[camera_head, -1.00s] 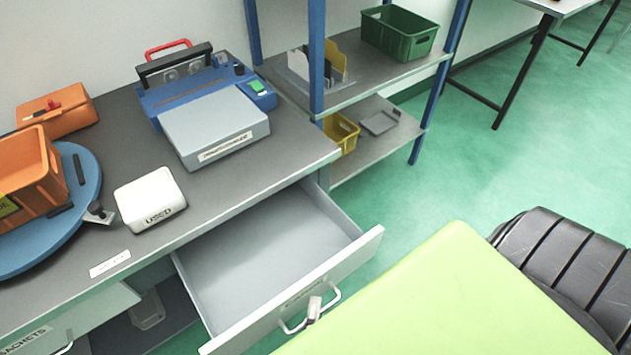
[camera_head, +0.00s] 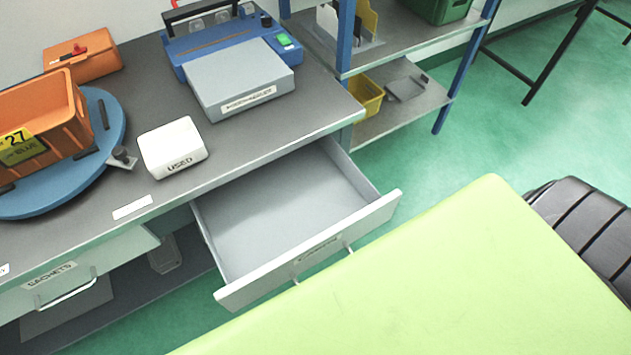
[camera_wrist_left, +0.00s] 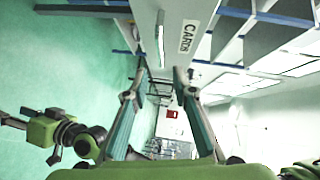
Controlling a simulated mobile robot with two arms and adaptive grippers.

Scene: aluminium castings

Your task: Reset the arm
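My left gripper (camera_wrist_left: 160,78) shows in the left wrist view with its two fingers apart and nothing between them. Beyond the fingers are the green floor and a far wall. My left gripper does not show in the head view. Green and black parts of my own arm (camera_wrist_left: 72,135) show at the left of the wrist view; I cannot make out the right gripper's fingers there. A grey drawer (camera_head: 285,215) stands pulled out under the bench in the head view.
On the bench (camera_head: 230,140) are a white USED box (camera_head: 172,147), a blue and grey sealing machine (camera_head: 238,78), and an orange bin (camera_head: 45,120) on a blue turntable (camera_head: 112,130). A shelf rack (camera_head: 400,50) stands behind. In the wrist view, a cabinet front reads CARDS (camera_wrist_left: 187,36).

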